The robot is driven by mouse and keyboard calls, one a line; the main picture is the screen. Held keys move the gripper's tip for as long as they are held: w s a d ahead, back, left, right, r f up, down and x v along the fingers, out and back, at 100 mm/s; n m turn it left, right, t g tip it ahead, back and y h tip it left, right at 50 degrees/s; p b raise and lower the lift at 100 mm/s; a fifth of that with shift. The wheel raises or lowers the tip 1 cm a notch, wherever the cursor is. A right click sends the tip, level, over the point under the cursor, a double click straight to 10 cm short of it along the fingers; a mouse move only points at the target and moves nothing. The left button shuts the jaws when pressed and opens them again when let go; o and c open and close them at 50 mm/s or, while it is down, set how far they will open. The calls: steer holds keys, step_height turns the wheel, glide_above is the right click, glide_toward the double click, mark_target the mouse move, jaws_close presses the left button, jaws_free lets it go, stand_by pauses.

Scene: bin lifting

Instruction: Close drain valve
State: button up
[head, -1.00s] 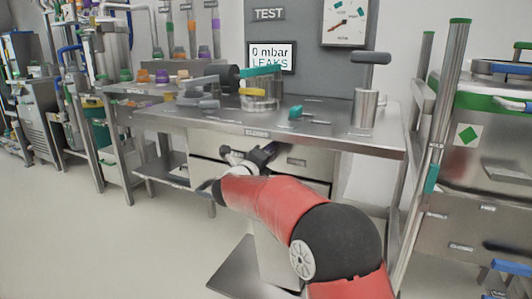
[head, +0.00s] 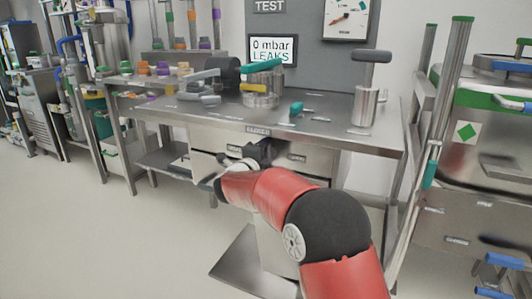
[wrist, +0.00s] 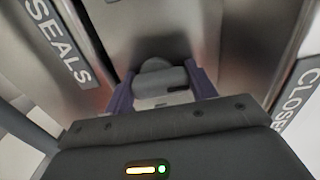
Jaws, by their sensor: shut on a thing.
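My gripper (head: 258,153) is at the front of the drawers below the steel workbench (head: 330,137). In the wrist view, the purple fingers of my gripper (wrist: 163,82) are shut on a grey rounded handle (wrist: 157,66), one finger on each side. A steel panel lies behind it. The handle's far part is hidden, and I cannot tell whether it belongs to a drawer or a valve. In the wrist view a SEALS label (wrist: 58,43) is at the left and a CLOSED label (wrist: 298,95) at the right. No part is clearly marked as the drain valve.
On the bench stand a clear vessel with a teal lever (head: 262,67) and yellow lever, a small teal-handled part (head: 296,108), and a steel cylinder with a grey handle (head: 366,104). A screen (head: 273,49) reads "0 mbar LEAKS". The floor at left is clear.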

steer(key=o, duration=1)
steer(key=b+v, duration=0.1)
steer(key=v, duration=0.6)
steer(key=shift+s+a, duration=0.2)
steer(key=shift+s, duration=0.15)
